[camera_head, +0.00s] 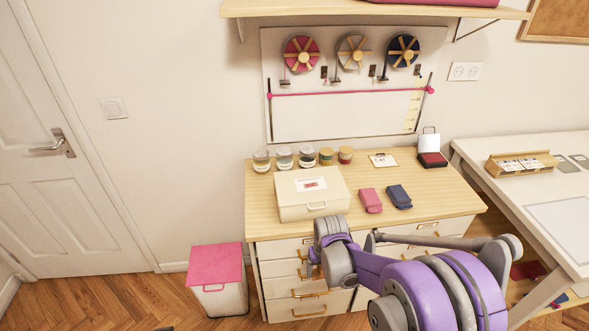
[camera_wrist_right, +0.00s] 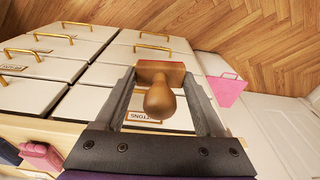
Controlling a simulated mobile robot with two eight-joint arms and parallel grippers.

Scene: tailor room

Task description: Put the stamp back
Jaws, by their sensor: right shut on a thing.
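The stamp (camera_wrist_right: 160,97), with a rounded brown wooden handle and a wider wooden block, sits between the two fingers of my right gripper (camera_wrist_right: 162,76) in the right wrist view. The gripper is shut on the block. In the head view my right gripper (camera_head: 328,262) is in front of the drawer cabinet (camera_head: 283,268), below the top's front edge; the stamp cannot be made out there. An open ink pad with a dark red pad and white lid (camera_head: 432,157) stands at the back right of the cabinet top.
The cabinet top holds a cream box (camera_head: 312,205), a pink bundle (camera_head: 370,200), a blue bundle (camera_head: 398,196), several jars (camera_head: 284,158) and a small white card (camera_head: 383,160). A pink-lidded bin (camera_head: 216,264) stands left. A white table (camera_head: 540,150) adjoins right.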

